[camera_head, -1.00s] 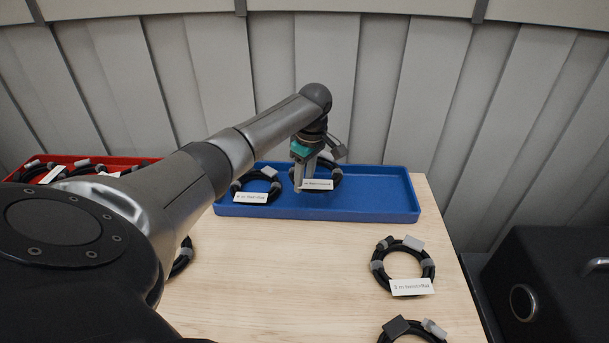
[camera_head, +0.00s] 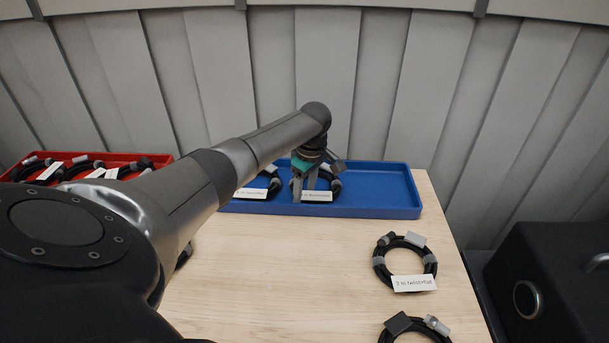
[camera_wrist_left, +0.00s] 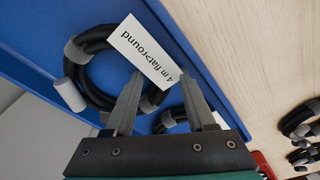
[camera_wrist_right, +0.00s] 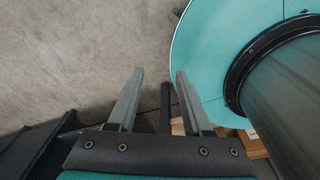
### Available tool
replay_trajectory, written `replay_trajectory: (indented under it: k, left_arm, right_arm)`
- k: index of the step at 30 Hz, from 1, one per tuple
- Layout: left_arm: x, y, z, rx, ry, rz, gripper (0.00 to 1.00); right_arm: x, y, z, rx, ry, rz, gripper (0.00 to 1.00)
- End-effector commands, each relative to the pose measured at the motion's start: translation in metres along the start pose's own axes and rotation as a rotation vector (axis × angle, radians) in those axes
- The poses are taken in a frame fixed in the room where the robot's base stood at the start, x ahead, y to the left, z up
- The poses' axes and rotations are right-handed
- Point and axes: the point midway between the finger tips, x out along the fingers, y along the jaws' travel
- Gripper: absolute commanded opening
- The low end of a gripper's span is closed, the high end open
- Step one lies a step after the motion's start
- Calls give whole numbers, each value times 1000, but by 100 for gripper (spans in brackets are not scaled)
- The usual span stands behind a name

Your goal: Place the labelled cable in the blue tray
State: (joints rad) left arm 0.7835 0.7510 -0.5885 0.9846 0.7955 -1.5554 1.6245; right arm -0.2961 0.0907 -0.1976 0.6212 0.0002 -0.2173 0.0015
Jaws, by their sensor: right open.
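A coiled black cable with a white label reading "4 m flat>round" (camera_wrist_left: 92,91) lies in the blue tray (camera_head: 385,205); in the head view that cable (camera_head: 335,184) is partly behind my gripper. My left gripper (camera_head: 304,197) is over its near side. In the left wrist view the fingers (camera_wrist_left: 160,75) stand apart, with part of the coil and the label's edge between them. A second labelled coil (camera_head: 274,186) lies to its left in the tray, partly hidden by my arm. My right gripper (camera_wrist_right: 160,72) is open and empty over the grey floor.
A red tray (camera_head: 125,157) with several coils stands at the left. The blue tray's right half is empty. A black case (camera_head: 560,290) is at the right.

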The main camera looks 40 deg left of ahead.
Motion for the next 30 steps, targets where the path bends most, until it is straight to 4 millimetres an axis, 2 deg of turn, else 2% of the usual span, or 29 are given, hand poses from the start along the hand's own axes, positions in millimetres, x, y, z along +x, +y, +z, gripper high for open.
replay_trajectory:
  k: [1, 3, 11, 14, 17, 24, 30]
  left_arm:
    - [0, 0, 0, 0, 0, 0, 62]
    - [0, 0, 0, 0, 0, 0, 70]
    - [-1, 0, 0, 0, 0, 1, 70]
    - [-7, 0, -1, 0, 0, 2, 70]
    - [-23, 1, -1, 0, -1, 3, 70]
    - [-77, 1, -1, 1, 0, 4, 70]
    - [-110, 1, -1, -1, -1, 2, 70]
  right_arm:
    - [0, 0, -1, 0, 1, 0, 50]
    - [0, 0, -1, 0, 1, 0, 50]
    - [0, 0, -1, 1, 1, 0, 50]
    - [-1, -1, -2, 1, 2, -1, 50]
    - [-8, -4, -3, 2, 2, -5, 50]
    - [-25, -13, -5, 4, 1, -18, 50]
    - [-33, -13, -4, 2, -2, -18, 50]
